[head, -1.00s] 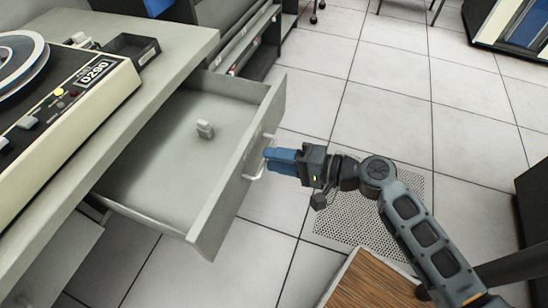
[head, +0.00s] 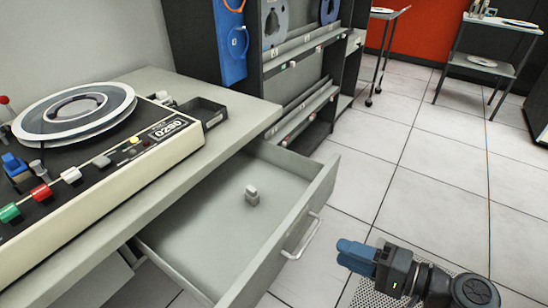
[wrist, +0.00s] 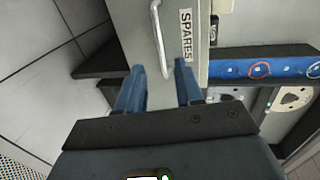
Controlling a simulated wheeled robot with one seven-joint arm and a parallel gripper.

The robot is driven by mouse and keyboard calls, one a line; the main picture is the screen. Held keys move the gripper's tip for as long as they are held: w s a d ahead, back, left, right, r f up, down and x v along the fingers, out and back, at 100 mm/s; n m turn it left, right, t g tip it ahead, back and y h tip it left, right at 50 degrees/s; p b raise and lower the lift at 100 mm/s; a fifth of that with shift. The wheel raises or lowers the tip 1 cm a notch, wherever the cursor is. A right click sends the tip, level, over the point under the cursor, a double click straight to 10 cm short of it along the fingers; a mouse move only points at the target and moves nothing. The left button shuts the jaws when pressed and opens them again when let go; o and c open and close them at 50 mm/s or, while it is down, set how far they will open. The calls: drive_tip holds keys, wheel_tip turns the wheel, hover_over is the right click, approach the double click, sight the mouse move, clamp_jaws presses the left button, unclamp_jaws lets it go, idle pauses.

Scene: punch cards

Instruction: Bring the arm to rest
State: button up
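My gripper (head: 357,252) is in the lower right of the head view, to the right of the open drawer and apart from its handle (head: 303,236). In the wrist view, my gripper's two blue fingers (wrist: 158,85) are spread with nothing between them. The handle (wrist: 160,38) shows beyond the fingertips, on the drawer front beside a "SPARES" label (wrist: 186,35). The grey drawer (head: 210,240) is pulled out from under the desk, with a small light-grey object (head: 252,195) inside.
A tape machine (head: 95,170) with a reel and a small dark tray (head: 200,112) are on the grey desk (head: 235,120). A dark rack (head: 300,80) stands behind. The tiled floor (head: 420,150) right of the drawer is open, with carts (head: 475,65) farther back.

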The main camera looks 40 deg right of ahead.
drive_tip(key=s+a+n+g+h+p, duration=0.3)
drive_tip(key=s+a+n+h+p, duration=0.1)
drive_tip(key=s, duration=0.5)
drive_tip(key=s+a+r+n+t+p, duration=0.1)
drive_tip(key=s+a+r+n, duration=0.1)
drive_tip(key=r, duration=0.4)
drive_tip(key=s+a+r+n+t+p, duration=0.1)
drive_tip(key=s+a+r+n, duration=0.1)
drive_tip(key=r+n, duration=0.3)
drive_tip(key=s+a+r+n+t+p, duration=0.1)
drive_tip(key=s+a+r+n, duration=0.2)
drive_tip(key=r, duration=0.3)
drive_tip(key=shift+s+r+h, duration=0.25)
drive_tip(key=shift+r+h, duration=0.15)
